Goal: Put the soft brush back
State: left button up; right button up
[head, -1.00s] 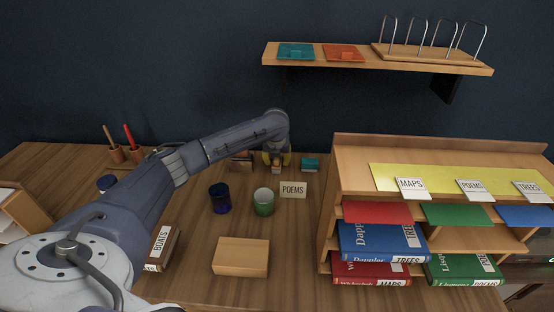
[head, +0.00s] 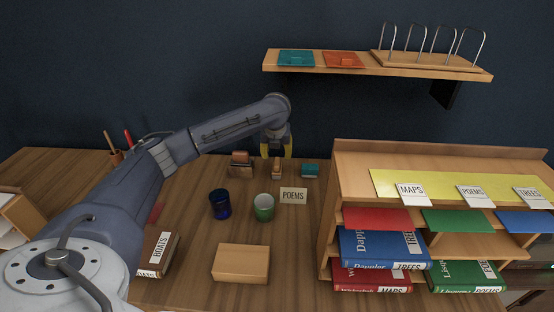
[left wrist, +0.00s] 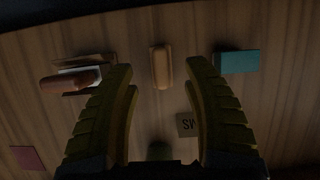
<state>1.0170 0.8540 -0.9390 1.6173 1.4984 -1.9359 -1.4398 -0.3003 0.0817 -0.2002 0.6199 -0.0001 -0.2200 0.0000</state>
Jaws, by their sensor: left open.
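A small tan, round-ended block (head: 277,171), which looks like the soft brush, lies on the table toward the back. It also shows in the left wrist view (left wrist: 161,67), flat on the wood, ahead of and between the fingers. My left gripper (head: 276,149) is open and empty, pointing down above the block and apart from it. In the left wrist view its two yellow fingers (left wrist: 160,80) are spread wide. My right gripper is not in view.
Left of the block is a wooden holder (head: 241,168) with a brown rounded piece; right is a teal block (head: 310,170). A bookshelf (head: 340,160) stands right.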

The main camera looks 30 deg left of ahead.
aim_at(276, 164)
pick_arm(q)
jog(key=shift+v, duration=1.5)
jog(key=shift+a, duration=0.1)
